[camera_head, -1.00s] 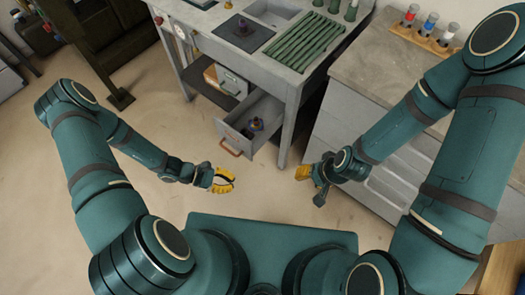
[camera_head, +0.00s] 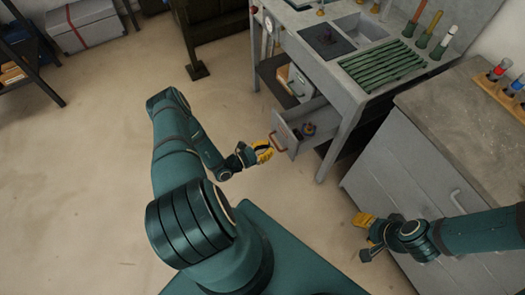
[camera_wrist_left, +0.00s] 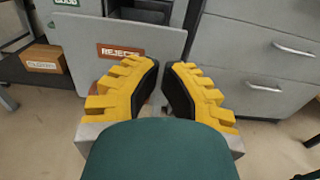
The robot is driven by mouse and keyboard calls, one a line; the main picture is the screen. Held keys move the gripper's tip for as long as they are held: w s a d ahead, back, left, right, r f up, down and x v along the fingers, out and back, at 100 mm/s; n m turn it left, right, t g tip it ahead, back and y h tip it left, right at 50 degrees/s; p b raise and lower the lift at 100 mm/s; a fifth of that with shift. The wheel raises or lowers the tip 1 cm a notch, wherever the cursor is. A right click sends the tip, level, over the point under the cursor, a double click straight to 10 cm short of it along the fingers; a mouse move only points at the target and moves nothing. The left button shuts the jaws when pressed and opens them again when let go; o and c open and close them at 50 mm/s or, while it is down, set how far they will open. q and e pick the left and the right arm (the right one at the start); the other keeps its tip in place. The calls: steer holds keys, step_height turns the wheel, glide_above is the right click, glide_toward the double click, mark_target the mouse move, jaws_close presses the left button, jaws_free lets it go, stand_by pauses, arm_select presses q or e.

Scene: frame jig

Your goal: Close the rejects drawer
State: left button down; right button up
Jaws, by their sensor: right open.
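The grey rejects drawer (camera_head: 303,127) is pulled out from the bench in the head view, with a small dark object (camera_head: 308,129) inside. Its copper-coloured handle (camera_head: 278,142) is on its front. My left gripper (camera_head: 264,151), with yellow fingers, is just in front of the handle. In the left wrist view the drawer front (camera_wrist_left: 90,50) carries an orange-brown "REJECTS" label (camera_wrist_left: 121,52). The left gripper (camera_wrist_left: 163,78) shows a gap between its fingers, with nothing clearly held; the handle is not clearly seen there. My right gripper (camera_head: 364,236) is open, away from the drawer.
The workbench (camera_head: 345,95) holds green rods (camera_head: 385,65) and a dark square plate (camera_head: 327,41). A grey cabinet (camera_head: 400,165) stands to the right of it. A labelled wooden box (camera_wrist_left: 45,59) is left of the drawer in the wrist view.

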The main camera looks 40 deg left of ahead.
mark_target(291, 137)
arm_select(q)
steer(key=x, duration=0.8)
steer(key=shift+w+d+b, duration=0.2)
steer(key=shift+w+b, duration=0.05)
steer(key=shift+b, duration=0.15)
arm_select(e)
steer(key=shift+f, duration=0.45)
